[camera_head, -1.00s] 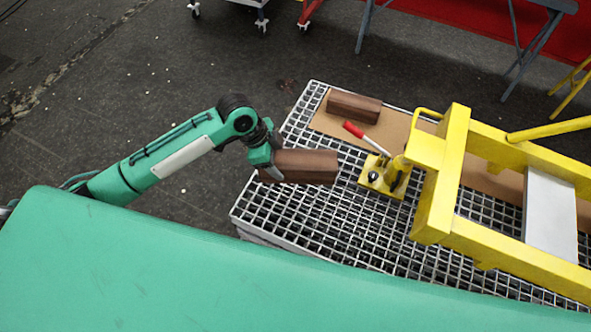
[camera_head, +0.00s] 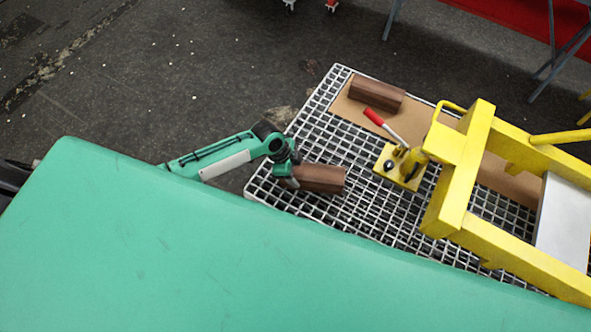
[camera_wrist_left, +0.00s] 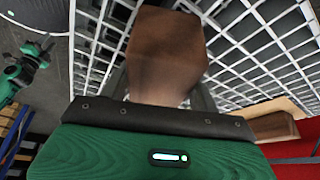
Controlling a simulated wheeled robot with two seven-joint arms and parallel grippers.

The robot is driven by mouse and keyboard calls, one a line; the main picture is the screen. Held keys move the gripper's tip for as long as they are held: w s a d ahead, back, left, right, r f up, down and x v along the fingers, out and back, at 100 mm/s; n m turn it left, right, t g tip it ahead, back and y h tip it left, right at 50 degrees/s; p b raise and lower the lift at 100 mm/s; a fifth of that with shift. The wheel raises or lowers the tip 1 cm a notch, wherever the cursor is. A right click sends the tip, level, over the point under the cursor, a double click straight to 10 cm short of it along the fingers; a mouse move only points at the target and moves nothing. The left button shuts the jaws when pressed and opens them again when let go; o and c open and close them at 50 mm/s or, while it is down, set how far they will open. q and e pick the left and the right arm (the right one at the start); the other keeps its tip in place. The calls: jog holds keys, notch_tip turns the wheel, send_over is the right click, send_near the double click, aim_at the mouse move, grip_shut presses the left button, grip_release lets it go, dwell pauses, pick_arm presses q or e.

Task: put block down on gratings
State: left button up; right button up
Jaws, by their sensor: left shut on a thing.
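A brown wooden block (camera_head: 321,179) is held at its left end by my left gripper (camera_head: 290,177), over the left part of the metal gratings (camera_head: 268,185). In the left wrist view the block (camera_wrist_left: 166,55) juts out end-on from the shut gripper (camera_wrist_left: 160,100), with the grating bars (camera_wrist_left: 245,45) behind it. I cannot tell whether the block touches the gratings. A second brown block (camera_head: 377,95) lies on a brown board (camera_head: 348,108) at the far side of the gratings.
A yellow jack (camera_head: 400,167) with a red-tipped lever (camera_head: 374,117) stands right of the held block. A large yellow boom frame (camera_head: 456,180) covers the right side. Bare grating shows between the held block and the jack.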

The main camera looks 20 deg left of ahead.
pick_arm(q)
jog(key=shift+f, duration=0.15)
jog(key=shift+f, duration=0.15)
jog(key=o, duration=1.4)
jog(key=v, duration=1.2)
jog(key=shift+r+b, duration=0.2)
jog(key=shift+b, duration=0.15)
jog(key=shift+s+d, duration=0.1)
